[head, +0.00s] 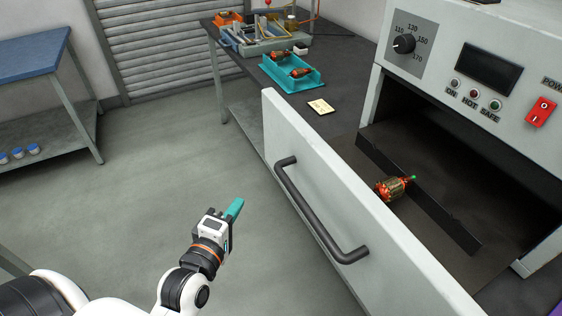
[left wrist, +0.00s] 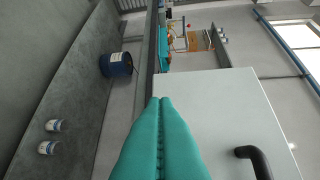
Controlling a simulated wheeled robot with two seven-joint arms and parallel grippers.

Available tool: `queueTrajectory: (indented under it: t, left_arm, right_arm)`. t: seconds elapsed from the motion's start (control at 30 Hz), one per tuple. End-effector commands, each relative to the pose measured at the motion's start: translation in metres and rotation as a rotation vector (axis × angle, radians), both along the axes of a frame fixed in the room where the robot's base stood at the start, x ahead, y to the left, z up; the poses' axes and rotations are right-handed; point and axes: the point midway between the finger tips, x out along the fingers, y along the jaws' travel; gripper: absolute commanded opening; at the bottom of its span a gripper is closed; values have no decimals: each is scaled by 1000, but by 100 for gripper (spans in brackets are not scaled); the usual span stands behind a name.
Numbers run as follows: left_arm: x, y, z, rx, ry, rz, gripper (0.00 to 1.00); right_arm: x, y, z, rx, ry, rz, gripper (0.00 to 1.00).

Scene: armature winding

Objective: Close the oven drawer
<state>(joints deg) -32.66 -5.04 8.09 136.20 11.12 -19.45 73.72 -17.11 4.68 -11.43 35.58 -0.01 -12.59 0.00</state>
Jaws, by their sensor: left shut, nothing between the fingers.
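The oven drawer stands pulled out of the oven (head: 460,45), with its light grey front panel (head: 290,135) toward me. A dark bar handle (head: 312,218) is fixed to that panel. A copper-wound armature (head: 392,187) lies on the drawer floor beside a dark upright strip. My left gripper (head: 235,209) has teal fingers, shut and empty, left of the panel and apart from the handle. In the left wrist view the closed fingers (left wrist: 165,105) point toward the panel (left wrist: 215,110), and part of the handle (left wrist: 254,160) shows at lower right. My right gripper is not in view.
A dark workbench (head: 345,55) behind the drawer holds a teal tray (head: 291,72) with armatures, a tool caddy (head: 262,40) and a small card (head: 320,106). A blue-topped table (head: 35,52) stands at left. The floor between is clear. A blue drum (left wrist: 116,64) shows in the left wrist view.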

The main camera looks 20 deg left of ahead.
Motion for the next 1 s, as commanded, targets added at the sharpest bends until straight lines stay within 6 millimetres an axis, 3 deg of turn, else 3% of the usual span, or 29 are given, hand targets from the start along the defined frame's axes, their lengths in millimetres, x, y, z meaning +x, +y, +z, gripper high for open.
queueTrajectory:
  t: [0.03,0.13,0.37,0.83,1.0]
  left_arm:
    - [-5,3,16,-29,-42,12,0]
    - [-11,6,40,-71,-94,23,0]
    - [-1,8,51,-87,-118,26,0]
    - [88,19,52,-84,-116,26,0]
    - [107,3,51,-87,-114,26,0]
  right_arm:
    - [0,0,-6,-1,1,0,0]
    - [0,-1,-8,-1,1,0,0]
    - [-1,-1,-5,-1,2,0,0]
    - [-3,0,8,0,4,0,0]
    - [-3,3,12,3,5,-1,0]
